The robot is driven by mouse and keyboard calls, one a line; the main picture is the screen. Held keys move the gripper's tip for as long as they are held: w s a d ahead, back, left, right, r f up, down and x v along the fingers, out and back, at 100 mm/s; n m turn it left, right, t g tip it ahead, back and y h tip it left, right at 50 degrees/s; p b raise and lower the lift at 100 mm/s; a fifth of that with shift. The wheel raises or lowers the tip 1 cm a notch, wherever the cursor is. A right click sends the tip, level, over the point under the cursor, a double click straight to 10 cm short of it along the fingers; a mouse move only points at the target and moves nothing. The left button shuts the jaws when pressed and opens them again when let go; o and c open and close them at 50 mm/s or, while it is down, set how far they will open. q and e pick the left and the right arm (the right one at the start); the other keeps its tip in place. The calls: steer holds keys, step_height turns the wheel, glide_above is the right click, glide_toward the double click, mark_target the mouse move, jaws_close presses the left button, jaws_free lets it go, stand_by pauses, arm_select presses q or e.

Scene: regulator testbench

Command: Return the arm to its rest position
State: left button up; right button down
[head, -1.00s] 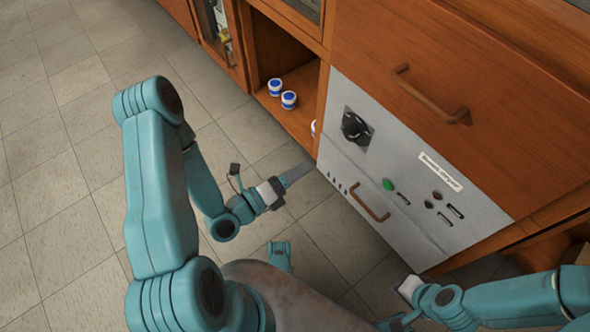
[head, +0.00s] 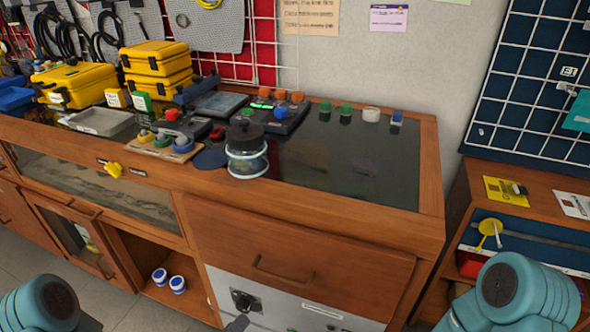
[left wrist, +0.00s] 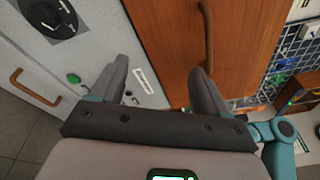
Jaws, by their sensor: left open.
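My left gripper (head: 237,323) shows only as a grey fingertip at the bottom edge of the head view, in front of the grey control panel (head: 285,311). In the left wrist view its two fingers (left wrist: 160,78) stand wide apart with nothing between them. They point toward the panel and the wooden drawer front. Most of my left arm is out of the head view; a teal joint shows at the lower left. A teal joint of my right arm shows at the lower right, and its gripper is out of view.
The wooden bench (head: 428,190) carries a lidded glass jar (head: 247,160), yellow cases (head: 160,68) and several coloured knobs. White-and-blue jars (head: 177,284) stand in the open cubby. A drawer handle (head: 283,272) juts out above the panel. A side shelf (head: 462,205) stands at the right.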

arm_select(q)
steer(key=s+d+r+n+g+y+p, duration=0.2)
steer(key=d+r+n+g+p, duration=0.2)
steer(key=r+n+g+p, duration=0.7)
steer(key=s+a+f+n+g+y+p, duration=0.1)
steer(key=s+f+n, duration=0.3)
steer(key=n, duration=0.6)
steer(key=s+a+f+n+g+y+p, duration=0.1)
steer(key=s+f+n+g+y+p, duration=0.1)
steer(key=s+n, duration=0.5)
steer(key=f+n+p, duration=0.1)
steer(key=n, duration=0.3)
steer(key=shift+s+a+f+g+p, duration=0.15)
steer(key=shift+s+f+g+p, duration=0.15)
steer(key=shift+f+p, duration=0.1)
arm_select(e)
steer(key=s+a+r+g, duration=0.1)
steer(key=s+r, duration=0.2)
steer(key=r, duration=1.5)
steer(key=shift+r, duration=0.4)
steer(key=shift+a, duration=0.1)
